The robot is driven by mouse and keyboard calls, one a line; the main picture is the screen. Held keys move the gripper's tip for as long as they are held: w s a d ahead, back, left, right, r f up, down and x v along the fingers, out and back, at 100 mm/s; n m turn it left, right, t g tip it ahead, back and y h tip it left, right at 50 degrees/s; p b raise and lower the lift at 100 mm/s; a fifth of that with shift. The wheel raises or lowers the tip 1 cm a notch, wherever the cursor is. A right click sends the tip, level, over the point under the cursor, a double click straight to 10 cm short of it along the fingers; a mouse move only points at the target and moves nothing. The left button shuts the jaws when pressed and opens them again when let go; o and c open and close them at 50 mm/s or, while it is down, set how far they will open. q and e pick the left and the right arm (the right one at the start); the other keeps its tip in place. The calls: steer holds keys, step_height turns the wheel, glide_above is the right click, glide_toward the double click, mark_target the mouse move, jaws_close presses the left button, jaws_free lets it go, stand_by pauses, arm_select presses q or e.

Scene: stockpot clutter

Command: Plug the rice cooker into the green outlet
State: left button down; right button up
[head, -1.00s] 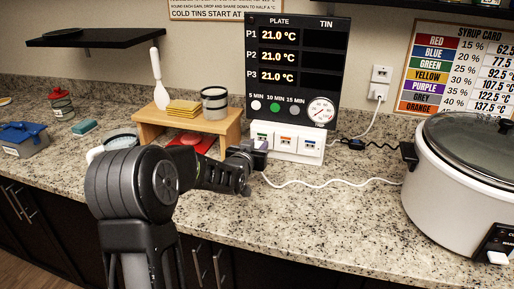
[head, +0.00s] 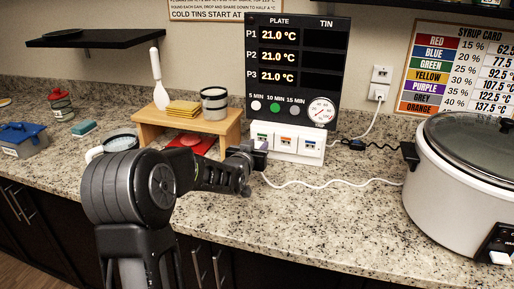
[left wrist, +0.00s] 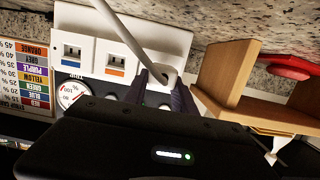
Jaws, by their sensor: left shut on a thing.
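The white rice cooker (head: 440,190), with its glass lid, stands at the right of the head view. A white cord (head: 330,184) runs from its left side along the counter to my left gripper (head: 258,155). The white outlet box (head: 299,152) stands below the display board; its green-marked outlet (head: 262,137) is the leftmost in the head view. My left gripper, also in the left wrist view (left wrist: 160,92), is shut on the white plug (left wrist: 162,77) in front of the green outlet's place. The plug and fingers hide that socket; I cannot tell whether the plug is in it.
A wooden stand (head: 190,123) with a cup and yellow sponges is close left of my left gripper. A red thing (head: 192,144) lies under it. A black cord (head: 378,150) runs towards the cooker. The front middle of the counter is clear.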

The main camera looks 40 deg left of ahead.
arm_select(q)
steer(key=shift+r+b+x, duration=0.2)
steer(key=shift+b+x, duration=0.2)
steer(key=shift+x, duration=0.65)
stand_by(0.4)
steer(key=c, duration=0.9)
jaws_free()
steer(key=shift+b+v, duration=0.65)
steer(key=shift+v, duration=3.25)
steer(key=shift+f, duration=0.1)
